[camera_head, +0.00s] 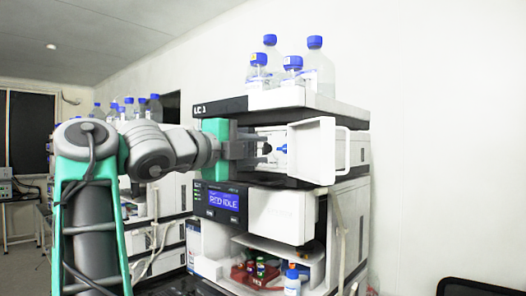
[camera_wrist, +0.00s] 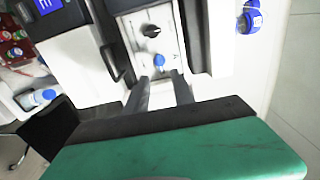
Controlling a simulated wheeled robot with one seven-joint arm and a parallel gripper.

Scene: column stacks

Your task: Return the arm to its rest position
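My gripper (camera_head: 264,148) is at the open compartment in the middle of the instrument stack (camera_head: 272,217). In the wrist view its two dark fingers (camera_wrist: 160,78) stand apart with nothing between them. A blue-ended fitting (camera_wrist: 158,60) is just beyond the fingertips, inside the compartment, with a dark knob (camera_wrist: 154,30) above it. In the head view the blue fitting (camera_head: 282,149) shows to the right of the fingers. My arm (camera_head: 155,151) reaches in from the left, bent at the elbow.
The compartment's white door (camera_head: 312,150) stands open close to the gripper's right. Several blue-capped bottles (camera_head: 318,70) stand on top of the stack. Below, an open bay holds a red vial tray (camera_head: 254,277) and a small blue-capped bottle (camera_head: 292,282).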

